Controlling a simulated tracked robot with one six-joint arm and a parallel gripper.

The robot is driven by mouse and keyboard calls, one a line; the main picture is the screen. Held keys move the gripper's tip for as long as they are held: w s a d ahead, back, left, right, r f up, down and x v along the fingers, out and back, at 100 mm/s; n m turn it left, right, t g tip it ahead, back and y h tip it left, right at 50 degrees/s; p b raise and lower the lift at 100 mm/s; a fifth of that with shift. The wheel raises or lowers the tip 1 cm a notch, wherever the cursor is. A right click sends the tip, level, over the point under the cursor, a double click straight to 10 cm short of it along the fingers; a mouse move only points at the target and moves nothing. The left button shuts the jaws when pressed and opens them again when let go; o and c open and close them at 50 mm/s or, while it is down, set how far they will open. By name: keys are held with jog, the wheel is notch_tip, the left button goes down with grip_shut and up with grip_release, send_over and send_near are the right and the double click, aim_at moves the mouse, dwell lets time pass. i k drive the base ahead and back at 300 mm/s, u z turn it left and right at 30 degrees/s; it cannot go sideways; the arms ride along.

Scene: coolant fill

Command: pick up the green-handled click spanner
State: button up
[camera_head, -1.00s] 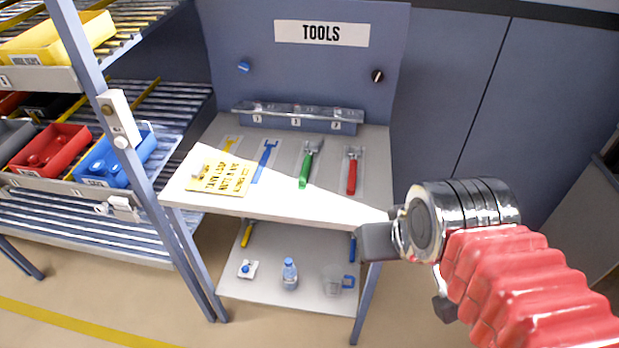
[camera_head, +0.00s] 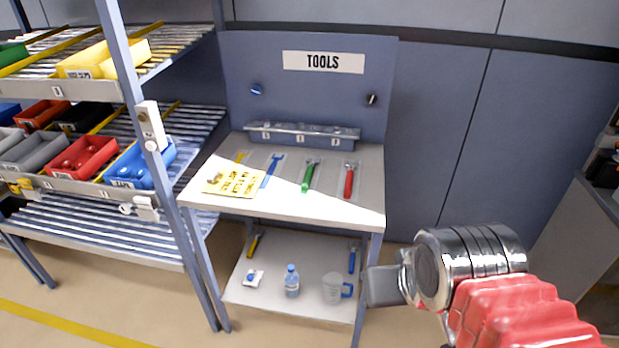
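The green-handled click spanner (camera_head: 308,177) lies on the top of the tool bench (camera_head: 330,208), its metal head pointing to the back. It is between a blue-handled tool (camera_head: 271,171) on its left and a red-handled tool (camera_head: 349,180) on its right. My gripper (camera_head: 384,286) is at the lower right, in front of the bench and lower than its top, apart from the spanner. I see its grey finger part from the side, and cannot tell whether it is open or shut.
A yellow note (camera_head: 232,180) lies at the bench's left, partly over a yellow tool. The lower shelf holds a bottle (camera_head: 292,281), a measuring jug (camera_head: 335,288) and a small white-and-blue item (camera_head: 253,278). A bin rack (camera_head: 180,225) stands left. A TOOLS panel (camera_head: 310,85) rises behind.

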aim_at(310, 170)
jog(key=u, duration=2.1)
jog(key=i, duration=1.3)
jog(key=z, duration=0.6)
